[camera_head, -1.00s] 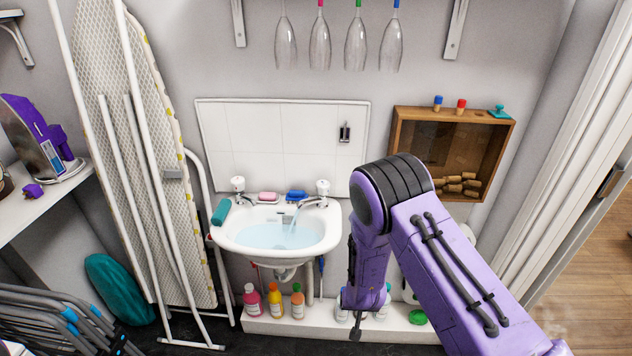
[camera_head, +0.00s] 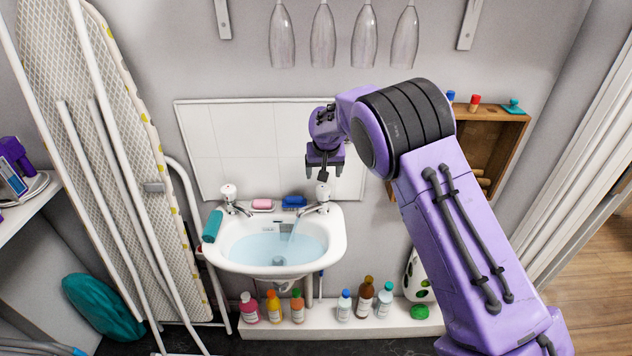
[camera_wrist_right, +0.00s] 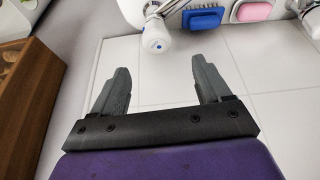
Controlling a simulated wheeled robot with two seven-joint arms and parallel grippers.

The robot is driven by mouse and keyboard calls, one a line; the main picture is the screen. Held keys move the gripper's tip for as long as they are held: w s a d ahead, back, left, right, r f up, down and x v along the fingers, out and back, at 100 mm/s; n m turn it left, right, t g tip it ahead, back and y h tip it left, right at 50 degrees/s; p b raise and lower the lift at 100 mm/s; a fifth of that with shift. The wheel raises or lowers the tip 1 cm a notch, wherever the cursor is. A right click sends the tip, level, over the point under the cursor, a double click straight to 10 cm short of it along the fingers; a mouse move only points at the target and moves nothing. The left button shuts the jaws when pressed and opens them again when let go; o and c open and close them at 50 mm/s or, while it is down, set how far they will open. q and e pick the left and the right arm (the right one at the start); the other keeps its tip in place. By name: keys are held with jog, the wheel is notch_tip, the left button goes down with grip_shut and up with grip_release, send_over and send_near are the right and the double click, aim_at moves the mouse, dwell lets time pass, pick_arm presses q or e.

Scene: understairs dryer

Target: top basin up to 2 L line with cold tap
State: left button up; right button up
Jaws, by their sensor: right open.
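The white basin (camera_head: 334,246) holds clear blue-tinted water (camera_head: 270,250). A stream runs into it from the right tap (camera_head: 322,198), whose white handle (camera_wrist_right: 156,38) carries a blue dot in the right wrist view. The left tap (camera_head: 230,196) shows no stream. My right gripper (camera_head: 324,173) is open and empty, just above the right tap's handle. In the right wrist view its two fingers (camera_wrist_right: 156,68) are spread, with the handle beyond their tips. I cannot make out a 2 L line on the basin. My left gripper is not in view.
A teal roll-shaped object (camera_head: 212,226) lies on the basin's left rim. A pink soap (camera_head: 262,205) and blue brush (camera_head: 293,202) lie between the taps. Glasses (camera_head: 322,35) hang above. Bottles (camera_head: 365,297) stand on the ledge below. A wooden box (camera_head: 486,145) is at right.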

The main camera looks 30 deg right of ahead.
aim_at(324, 188)
jog(key=p+x, duration=0.1)
jog(key=x, duration=0.3)
jog(key=p+x, duration=0.1)
jog(key=x, duration=0.4)
jog(key=shift+s+d+f, duration=0.1)
jog(key=shift+d+f, duration=0.15)
jog(key=shift+f, duration=0.1)
jog(key=shift+s, duration=0.1)
jog(key=c, duration=1)
